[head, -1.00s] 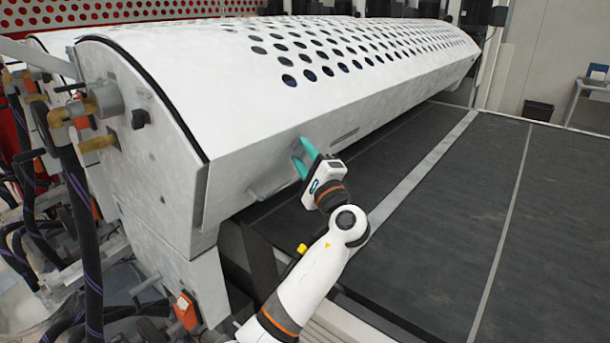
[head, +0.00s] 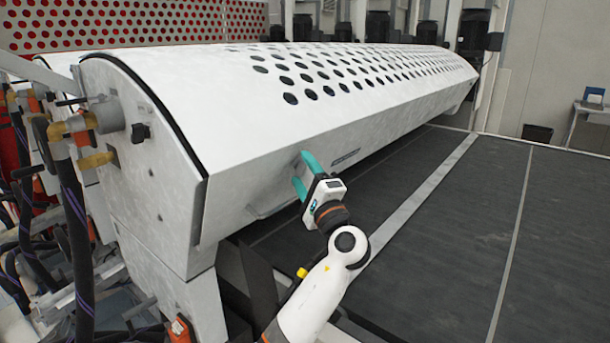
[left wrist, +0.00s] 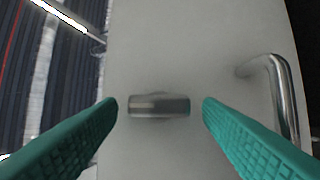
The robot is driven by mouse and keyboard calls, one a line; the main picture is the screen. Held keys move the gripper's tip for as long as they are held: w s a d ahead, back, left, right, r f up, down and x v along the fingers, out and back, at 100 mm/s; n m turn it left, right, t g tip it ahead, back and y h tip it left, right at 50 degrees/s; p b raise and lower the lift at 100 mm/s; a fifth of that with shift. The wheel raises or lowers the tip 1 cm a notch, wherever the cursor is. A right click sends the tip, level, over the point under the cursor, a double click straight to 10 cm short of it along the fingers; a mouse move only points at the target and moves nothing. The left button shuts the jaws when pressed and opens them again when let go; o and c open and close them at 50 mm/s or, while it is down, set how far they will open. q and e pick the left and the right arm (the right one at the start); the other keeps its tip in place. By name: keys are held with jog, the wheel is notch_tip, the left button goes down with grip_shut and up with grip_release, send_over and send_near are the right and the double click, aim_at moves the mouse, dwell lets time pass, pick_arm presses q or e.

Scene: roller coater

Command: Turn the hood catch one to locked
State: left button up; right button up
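The hood catch (left wrist: 159,105) is a small, flat metal bar on the grey hood face in the left wrist view. It lies crosswise between my fingertips, with a gap on either side. In the head view I cannot make it out; my gripper is in front of that area. My left gripper (head: 303,174) has two teal fingers and is open at the front face of the white hood (head: 250,160). It also shows in the left wrist view (left wrist: 160,108). My right gripper is in neither view.
A bent metal handle (left wrist: 285,95) stands out from the hood face, close to the right finger in the left wrist view. A dark flat bed (head: 450,220) stretches right of the hood. Hoses and yellow fittings (head: 75,127) crowd the hood's left end.

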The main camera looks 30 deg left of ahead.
pick_arm(q)
jog(key=shift+d, duration=0.1)
jog(key=b+v, duration=0.3)
jog(key=v, duration=0.8)
jog(key=shift+s+d+f+b, duration=0.2)
jog(key=shift+d+b, duration=0.1)
jog(key=shift+b, duration=0.05)
